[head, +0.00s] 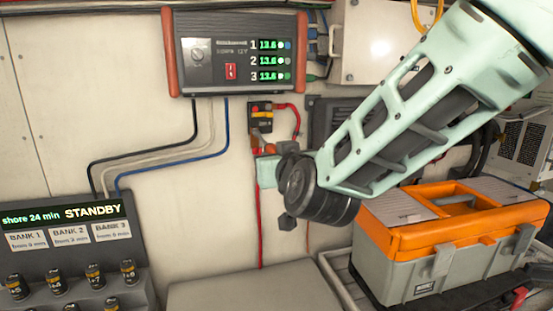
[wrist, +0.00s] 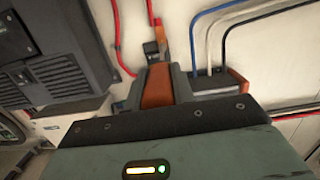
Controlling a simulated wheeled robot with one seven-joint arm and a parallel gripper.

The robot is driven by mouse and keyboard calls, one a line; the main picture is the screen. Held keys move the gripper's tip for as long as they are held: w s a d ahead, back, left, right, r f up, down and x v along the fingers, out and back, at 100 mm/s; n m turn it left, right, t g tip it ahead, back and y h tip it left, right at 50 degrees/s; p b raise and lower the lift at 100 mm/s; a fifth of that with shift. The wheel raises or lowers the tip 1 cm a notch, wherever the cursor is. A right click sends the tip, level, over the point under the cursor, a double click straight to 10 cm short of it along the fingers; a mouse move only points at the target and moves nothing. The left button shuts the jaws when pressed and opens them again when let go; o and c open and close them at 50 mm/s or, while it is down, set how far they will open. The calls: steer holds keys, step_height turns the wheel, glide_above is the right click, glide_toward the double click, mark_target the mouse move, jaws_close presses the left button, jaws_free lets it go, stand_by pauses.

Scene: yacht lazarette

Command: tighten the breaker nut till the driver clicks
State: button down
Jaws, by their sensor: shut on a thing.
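My gripper (wrist: 158,78) is shut on an orange-handled tool, taken to be the driver (wrist: 157,90), seen between its two dark fingers in the wrist view. In the head view, the driver's orange part (head: 268,149) shows just below the breaker (head: 261,115), a small black block with a yellow-orange label on the wall. A red cable runs from the breaker's right side. The breaker nut is too small to make out. I cannot tell whether the driver tip touches it. My dark wrist joint covers the wall to the lower right.
A charger panel (head: 236,52) with three green readouts hangs above, its cables running down left. A standby display (head: 66,217) stands at left above several small dark cylinders (head: 56,282). An orange and grey toolbox (head: 430,262) sits at lower right, below my arm.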

steer(key=shift+w, duration=0.15)
steer(key=shift+w+a, duration=0.15)
steer(key=shift+w, duration=0.35)
steer(key=shift+b, duration=0.35)
